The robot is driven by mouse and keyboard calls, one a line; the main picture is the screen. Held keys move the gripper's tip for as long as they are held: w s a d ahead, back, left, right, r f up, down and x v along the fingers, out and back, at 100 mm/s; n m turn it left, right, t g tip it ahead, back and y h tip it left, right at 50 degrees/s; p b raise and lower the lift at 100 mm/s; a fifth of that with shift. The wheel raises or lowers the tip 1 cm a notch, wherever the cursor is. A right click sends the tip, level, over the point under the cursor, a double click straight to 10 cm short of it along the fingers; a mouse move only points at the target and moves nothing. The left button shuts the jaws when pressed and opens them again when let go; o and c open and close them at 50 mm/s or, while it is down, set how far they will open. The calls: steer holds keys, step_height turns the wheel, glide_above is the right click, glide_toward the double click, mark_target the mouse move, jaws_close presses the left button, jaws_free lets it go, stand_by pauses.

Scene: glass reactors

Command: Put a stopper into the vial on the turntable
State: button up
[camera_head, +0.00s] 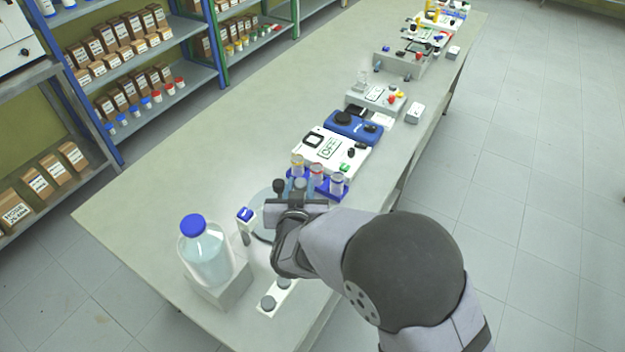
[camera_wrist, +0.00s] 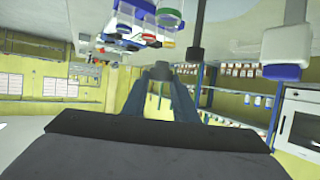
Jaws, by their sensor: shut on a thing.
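My gripper (camera_head: 297,203) is over the turntable (camera_head: 261,227), a round grey disc on the bench, and covers part of it. It is shut on a small grey stopper (camera_head: 300,185) at its tips; in the wrist view the fingers (camera_wrist: 162,77) are close together at the middle. Two more grey stoppers, a near one (camera_head: 268,303) and a far one (camera_head: 282,282), sit in a white plate (camera_head: 287,297) at the bench's front edge. I cannot make out the vial on the turntable; my gripper hides much of that area.
A blue-capped bottle (camera_head: 206,255) stands left of the gripper. A small blue-topped device (camera_head: 245,216) is beside the turntable. A blue rack with tubes (camera_head: 317,180) and a dark-topped post (camera_head: 279,187) are close behind. The bench (camera_head: 165,180) is clear to the left.

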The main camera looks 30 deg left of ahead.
steer(key=shift+f, duration=0.1)
steer(key=shift+f+b, duration=1.85)
steer(key=shift+b, duration=0.15)
steer(key=shift+f+b, duration=0.85)
steer(key=shift+f, duration=0.7)
stand_by(0.8)
steer(key=o, duration=1.1)
steer(key=shift+o, duration=0.6)
steer(key=shift+o, duration=1)
